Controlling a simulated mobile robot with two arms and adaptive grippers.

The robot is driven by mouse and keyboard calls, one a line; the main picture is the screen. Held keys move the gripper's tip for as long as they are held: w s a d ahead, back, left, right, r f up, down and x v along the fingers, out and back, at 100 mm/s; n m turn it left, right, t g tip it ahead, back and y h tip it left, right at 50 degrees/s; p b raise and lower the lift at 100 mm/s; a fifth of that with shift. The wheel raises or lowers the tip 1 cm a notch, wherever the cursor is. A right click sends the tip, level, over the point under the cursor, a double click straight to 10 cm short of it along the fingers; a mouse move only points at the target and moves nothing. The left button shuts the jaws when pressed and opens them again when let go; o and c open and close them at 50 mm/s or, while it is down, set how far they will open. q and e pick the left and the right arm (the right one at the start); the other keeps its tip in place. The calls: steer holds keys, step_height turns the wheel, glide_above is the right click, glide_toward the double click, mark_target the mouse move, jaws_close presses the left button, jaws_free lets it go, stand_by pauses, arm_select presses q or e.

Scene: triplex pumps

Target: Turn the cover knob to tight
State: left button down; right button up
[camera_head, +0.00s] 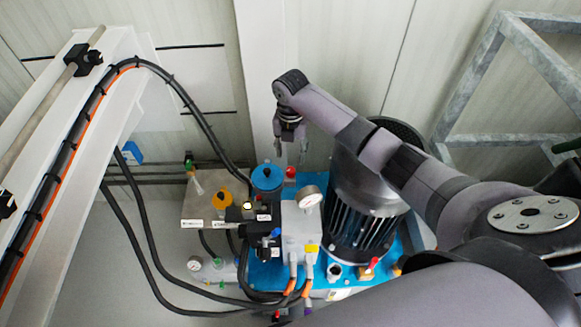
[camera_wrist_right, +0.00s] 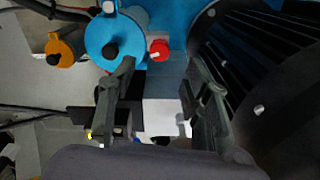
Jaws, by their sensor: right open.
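A blue round cover (camera_head: 267,178) with a small black knob on top stands on the blue pump unit. It also shows in the right wrist view (camera_wrist_right: 100,28), with its black knob (camera_wrist_right: 111,50) in the middle. A small red knob (camera_head: 291,172) stands just right of the blue cover and shows in the right wrist view too (camera_wrist_right: 159,50). My right gripper (camera_head: 290,152) is open and empty, pointing down above this area. In the wrist view its fingers (camera_wrist_right: 159,78) are apart, with the red knob beyond the gap between their tips. I see no contact. My left gripper is not in view.
A dark finned motor (camera_head: 362,195) stands right of the knobs, close to my right arm. An orange cap (camera_head: 222,196) and black hoses (camera_head: 150,250) are to the left. A metal frame (camera_head: 478,75) is at the right.

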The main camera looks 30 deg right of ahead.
mark_target(291, 169)
step_height(291, 169, down, 6)
steer(key=shift+f+b, duration=0.2)
steer(key=shift+b, duration=0.1)
steer(key=shift+f, duration=0.65)
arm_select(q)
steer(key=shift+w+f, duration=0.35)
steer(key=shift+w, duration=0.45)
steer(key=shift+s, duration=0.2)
arm_select(e)
steer(key=shift+c, duration=0.3)
jaws_close()
